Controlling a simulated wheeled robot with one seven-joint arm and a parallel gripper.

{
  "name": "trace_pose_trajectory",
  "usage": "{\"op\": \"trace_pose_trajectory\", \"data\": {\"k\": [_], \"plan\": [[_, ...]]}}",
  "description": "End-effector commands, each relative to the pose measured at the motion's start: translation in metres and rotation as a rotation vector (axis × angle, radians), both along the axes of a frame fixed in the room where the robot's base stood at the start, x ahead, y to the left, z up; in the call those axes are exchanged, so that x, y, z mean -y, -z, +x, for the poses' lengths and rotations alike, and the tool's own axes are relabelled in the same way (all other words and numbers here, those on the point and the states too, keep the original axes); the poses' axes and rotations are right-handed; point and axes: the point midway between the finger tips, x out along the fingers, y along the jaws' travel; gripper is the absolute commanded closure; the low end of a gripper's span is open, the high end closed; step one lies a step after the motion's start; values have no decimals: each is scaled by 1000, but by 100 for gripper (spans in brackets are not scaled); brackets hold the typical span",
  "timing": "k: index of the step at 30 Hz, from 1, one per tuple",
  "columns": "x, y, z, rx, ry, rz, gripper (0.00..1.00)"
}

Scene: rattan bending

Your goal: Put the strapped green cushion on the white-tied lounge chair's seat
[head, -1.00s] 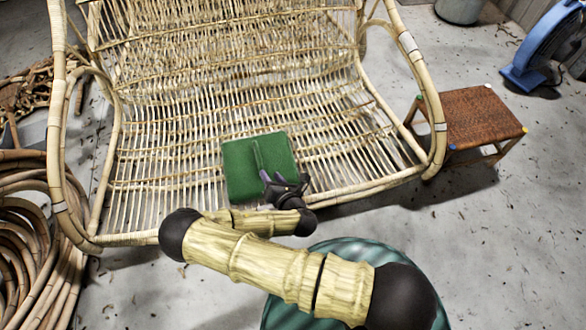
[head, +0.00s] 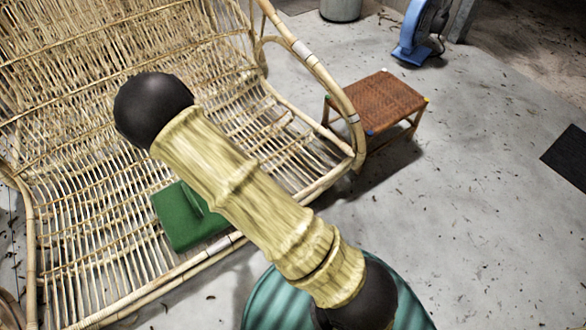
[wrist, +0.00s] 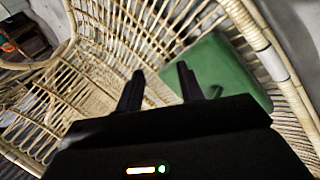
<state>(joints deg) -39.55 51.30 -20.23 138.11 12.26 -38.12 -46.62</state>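The green cushion (head: 182,222) lies on the front part of the rattan lounge chair's seat (head: 110,215), near the front rail. A raised green strap on it is partly hidden behind my arm. White ties (head: 302,48) wrap the chair's arm frame. In the wrist view the cushion (wrist: 222,75) lies beyond and to the right of my gripper (wrist: 160,72), with its strap showing near the right finger. My gripper's two fingers are apart with nothing between them. The gripper does not show in the head view.
A brown woven stool (head: 377,102) stands right of the chair. A blue fan (head: 420,32) and a grey bin (head: 340,8) are behind it. A dark mat (head: 568,155) lies at the far right. The floor on the right is mostly clear.

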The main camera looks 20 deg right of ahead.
Motion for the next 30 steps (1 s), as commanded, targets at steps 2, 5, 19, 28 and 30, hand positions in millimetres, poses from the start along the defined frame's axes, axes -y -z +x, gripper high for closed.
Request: {"op": "trace_pose_trajectory", "data": {"k": [2, 5, 19, 28, 30], "plan": [[9, -20, -3, -40, 121, 97, 62], [20, -42, -12, -98, 259, 202, 62], [75, -160, -84, -276, 819, 539, 62], [99, -198, -129, -306, 1032, 585, 62], [100, -199, -131, -310, 1039, 585, 62]]}}
